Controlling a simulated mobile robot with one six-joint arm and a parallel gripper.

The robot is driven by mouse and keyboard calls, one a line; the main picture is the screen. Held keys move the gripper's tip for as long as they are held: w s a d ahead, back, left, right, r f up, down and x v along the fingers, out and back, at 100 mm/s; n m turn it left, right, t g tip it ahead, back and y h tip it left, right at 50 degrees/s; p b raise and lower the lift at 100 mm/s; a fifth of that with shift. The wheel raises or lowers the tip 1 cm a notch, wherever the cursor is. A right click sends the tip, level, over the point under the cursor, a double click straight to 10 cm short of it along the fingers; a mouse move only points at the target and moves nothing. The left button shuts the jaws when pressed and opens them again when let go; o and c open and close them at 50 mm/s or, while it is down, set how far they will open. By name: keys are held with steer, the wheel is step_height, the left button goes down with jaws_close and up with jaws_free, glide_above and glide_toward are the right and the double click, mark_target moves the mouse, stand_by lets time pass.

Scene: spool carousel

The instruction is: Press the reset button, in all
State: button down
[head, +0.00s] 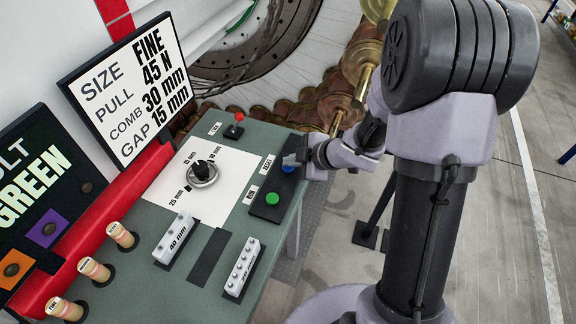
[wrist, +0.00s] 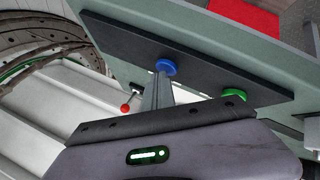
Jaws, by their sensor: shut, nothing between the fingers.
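The blue button (head: 287,169) sits at the far end of a dark plate on the green console. A label that seems to read RESET lies beside it. The green button (head: 272,198) is on the same plate, nearer, by another small label. My gripper (head: 293,160) is shut and empty, with its fingertips right at the blue button and partly hiding it. In the wrist view, the shut fingers (wrist: 160,90) reach to the edge of the blue button (wrist: 166,67). I cannot tell whether they touch it. The green button (wrist: 234,94) is to their right.
A red-topped lever (head: 234,131) and a black dial (head: 203,173) stand left of the button plate. White comb blocks (head: 242,268) and several spools (head: 121,235) lie nearer. A sign (head: 130,85) stands behind. Brass spools hang on the wheel behind my arm.

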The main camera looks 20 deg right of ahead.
mark_target(291, 168)
stand_by(0.4)
steer(key=shift+r+p, duration=0.75)
steer(key=shift+p, duration=0.15)
step_height(291, 168, up, 5)
steer(key=p, duration=0.5)
steer(key=shift+r, duration=0.15)
